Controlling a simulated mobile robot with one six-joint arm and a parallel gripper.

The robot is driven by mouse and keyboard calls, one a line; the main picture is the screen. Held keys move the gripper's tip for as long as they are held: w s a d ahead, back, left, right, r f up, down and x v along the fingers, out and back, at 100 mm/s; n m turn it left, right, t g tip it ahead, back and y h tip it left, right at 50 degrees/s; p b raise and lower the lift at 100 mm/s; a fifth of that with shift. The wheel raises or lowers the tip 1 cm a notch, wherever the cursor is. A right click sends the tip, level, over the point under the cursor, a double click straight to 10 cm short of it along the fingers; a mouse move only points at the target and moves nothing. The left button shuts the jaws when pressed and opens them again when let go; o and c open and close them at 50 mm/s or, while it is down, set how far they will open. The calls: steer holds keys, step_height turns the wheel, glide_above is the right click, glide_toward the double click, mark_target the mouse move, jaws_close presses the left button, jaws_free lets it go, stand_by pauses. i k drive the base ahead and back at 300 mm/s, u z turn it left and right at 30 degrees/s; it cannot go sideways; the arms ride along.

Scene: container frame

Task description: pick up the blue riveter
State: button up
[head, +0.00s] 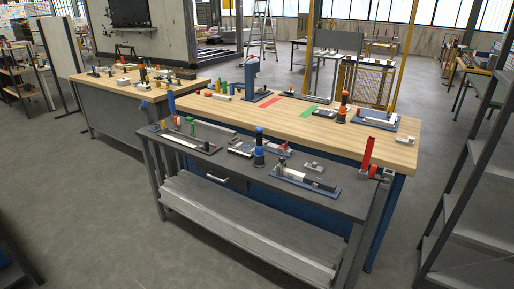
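Two blue upright things could be the blue riveter; I cannot tell which. A small blue and black upright tool (259,148) stands at the middle of the dark grey bench (232,160) in front. A taller blue press-like device (251,78) stands at the back edge of the wooden-topped bench (385,145) behind. Both are upright, with nothing holding them. My gripper is not in view.
A similar orange and black tool (343,108) stands on the wooden top. A red upright block (367,153) is at the grey bench's right end. A blue fixture plate (304,184) lies near its front edge.

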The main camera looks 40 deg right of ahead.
mark_target(259, 152)
steer(key=z, duration=0.05)
steer(key=i, duration=1)
steer(key=u, duration=0.05)
